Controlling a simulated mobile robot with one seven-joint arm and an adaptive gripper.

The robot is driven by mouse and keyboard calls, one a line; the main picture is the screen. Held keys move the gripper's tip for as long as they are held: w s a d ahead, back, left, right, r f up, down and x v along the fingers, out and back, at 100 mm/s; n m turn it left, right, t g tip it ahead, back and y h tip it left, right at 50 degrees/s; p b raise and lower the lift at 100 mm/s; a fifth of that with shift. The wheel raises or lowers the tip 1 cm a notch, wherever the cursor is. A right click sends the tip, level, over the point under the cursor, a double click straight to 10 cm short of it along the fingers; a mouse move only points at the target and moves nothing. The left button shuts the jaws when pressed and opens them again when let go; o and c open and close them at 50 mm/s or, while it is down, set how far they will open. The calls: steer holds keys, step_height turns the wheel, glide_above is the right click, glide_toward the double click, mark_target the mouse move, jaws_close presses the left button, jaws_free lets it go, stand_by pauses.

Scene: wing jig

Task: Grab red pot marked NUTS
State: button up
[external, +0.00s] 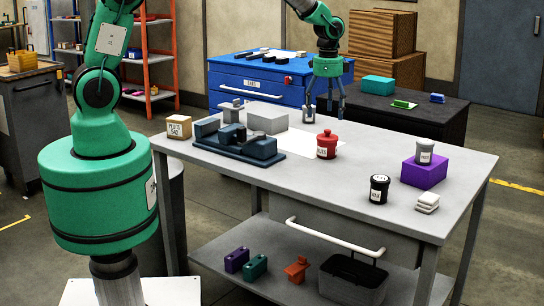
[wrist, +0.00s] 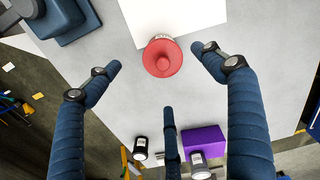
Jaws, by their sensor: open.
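The red pot (external: 327,146) stands upright on the grey table, with a red knobbed lid and a white label whose text is too small to read surely. In the wrist view the red pot (wrist: 162,57) is seen from above, near the top middle, between the spread fingers. My gripper (external: 325,100) is open and empty above the table, behind the pot in the external view. Its blue fingers (wrist: 158,85) are apart and do not touch the pot.
A black pot (external: 379,189) and a grey pot on a purple block (external: 424,173) stand to the right. A dark blue fixture (external: 238,142) is to the left. White paper (external: 290,142) lies beside the red pot. The table's front middle is clear.

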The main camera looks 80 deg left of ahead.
mark_target(326, 130)
steer(key=shift+f, duration=0.1)
steer(key=shift+f+b, duration=0.8)
steer(key=shift+f, duration=3.35)
steer(key=shift+f, duration=0.15)
steer(key=shift+w+f+b, duration=0.15)
steer(key=shift+f+b, duration=0.25)
steer(key=shift+f, duration=0.85)
steer(key=shift+w+f+b, duration=0.1)
steer(key=shift+f+b, duration=0.3)
steer(key=shift+f, duration=0.85)
steer(key=c, duration=1.8)
